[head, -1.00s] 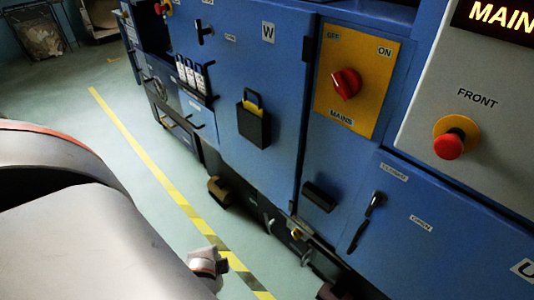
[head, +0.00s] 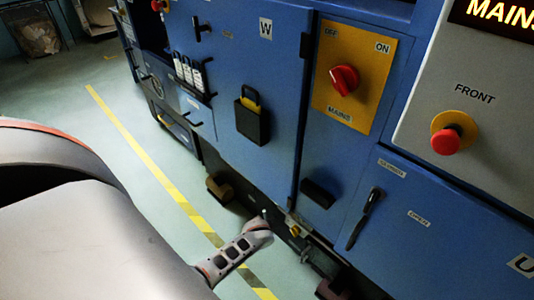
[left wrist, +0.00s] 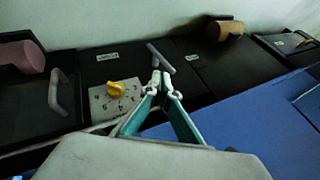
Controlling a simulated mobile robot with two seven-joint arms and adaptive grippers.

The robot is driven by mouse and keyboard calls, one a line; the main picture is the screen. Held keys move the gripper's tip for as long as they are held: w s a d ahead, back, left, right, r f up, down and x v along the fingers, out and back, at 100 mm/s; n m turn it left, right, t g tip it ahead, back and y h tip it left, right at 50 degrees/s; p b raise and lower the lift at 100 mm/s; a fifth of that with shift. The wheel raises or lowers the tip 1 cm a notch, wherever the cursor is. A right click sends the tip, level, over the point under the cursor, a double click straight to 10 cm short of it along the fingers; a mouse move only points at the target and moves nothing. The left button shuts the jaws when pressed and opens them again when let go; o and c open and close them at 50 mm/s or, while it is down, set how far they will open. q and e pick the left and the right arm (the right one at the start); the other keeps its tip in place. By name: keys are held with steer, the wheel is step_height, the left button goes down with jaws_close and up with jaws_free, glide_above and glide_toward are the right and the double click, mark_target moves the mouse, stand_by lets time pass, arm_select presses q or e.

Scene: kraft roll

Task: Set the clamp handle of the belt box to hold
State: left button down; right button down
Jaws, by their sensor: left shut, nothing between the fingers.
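In the left wrist view, a dark box carries a white numbered dial plate (left wrist: 117,97) with a yellow knob (left wrist: 115,89). A grey bar-shaped handle (left wrist: 160,56), likely the clamp handle, stands slanted beside it. A small label (left wrist: 107,57) on the box is too small to read. My left gripper (left wrist: 164,82) is shut and empty, its teal fingers just in front of the bar handle; I cannot tell whether they touch. In the head view my left gripper (head: 262,228) is low beside the machine, near the yellow knob (head: 294,231). My right gripper is not in view.
A grey loop handle (left wrist: 59,92) and a pink roll (left wrist: 20,57) are at left in the wrist view; a brown roll (left wrist: 225,30) is beyond. The blue machine front (head: 250,70) bears a red mains switch (head: 344,80) and emergency stop (head: 446,142). Floor at left is clear.

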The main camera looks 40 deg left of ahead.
arm_select(q)
steer(key=shift+n+h, duration=0.3)
steer(key=shift+n, duration=0.1)
steer(key=w, duration=0.1)
steer(key=w+f, duration=0.1)
steer(key=w, duration=0.1)
steer(key=w+d+f, duration=0.1)
steer(key=shift+w, duration=0.4)
